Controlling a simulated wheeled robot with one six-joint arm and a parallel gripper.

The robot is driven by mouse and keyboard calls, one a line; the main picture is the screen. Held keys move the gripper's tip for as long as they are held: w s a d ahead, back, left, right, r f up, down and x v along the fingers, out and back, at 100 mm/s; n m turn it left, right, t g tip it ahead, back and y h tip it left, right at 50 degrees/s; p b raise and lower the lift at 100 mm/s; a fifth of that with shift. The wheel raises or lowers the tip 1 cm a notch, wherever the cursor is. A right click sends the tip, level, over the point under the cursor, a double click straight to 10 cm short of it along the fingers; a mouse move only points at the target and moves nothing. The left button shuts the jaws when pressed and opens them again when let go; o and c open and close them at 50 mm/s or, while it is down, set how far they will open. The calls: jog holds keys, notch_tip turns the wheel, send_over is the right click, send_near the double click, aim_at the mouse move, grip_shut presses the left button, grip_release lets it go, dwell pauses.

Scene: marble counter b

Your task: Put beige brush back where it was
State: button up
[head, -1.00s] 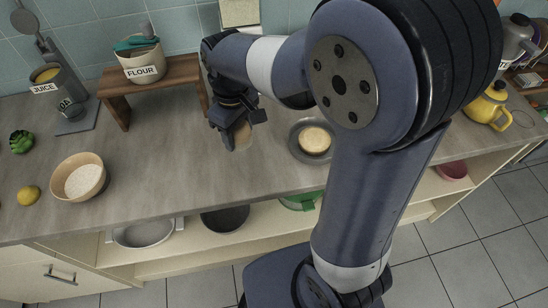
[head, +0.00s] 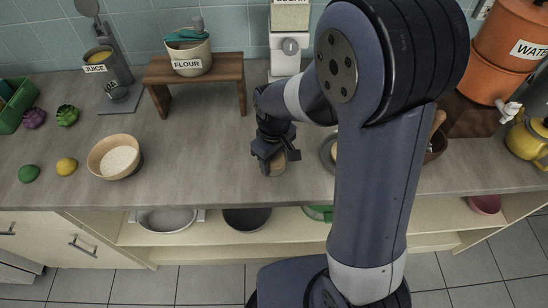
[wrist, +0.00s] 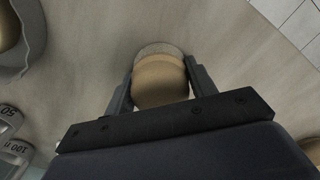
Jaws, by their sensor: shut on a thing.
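The beige brush (wrist: 160,80) is between the two fingers of my gripper (wrist: 155,88) in the wrist view, with a greyish band along its far edge. My gripper (head: 272,158) is shut on it in the head view.
The grey counter (head: 210,150) is clear to the left of my gripper. A wooden bowl (head: 92,160) with white contents, a lemon (head: 66,167) and a wooden stand (head: 160,72) bearing a flour pot (head: 190,62) lie further left. A dark pan (head: 328,150) is partly hidden by my arm.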

jog(key=shift+f, duration=0.15)
jog(key=o, duration=1)
notch_tip(320, 180, up, 12)
jog(key=shift+r, duration=0.2)
jog(key=shift+f, duration=0.15)
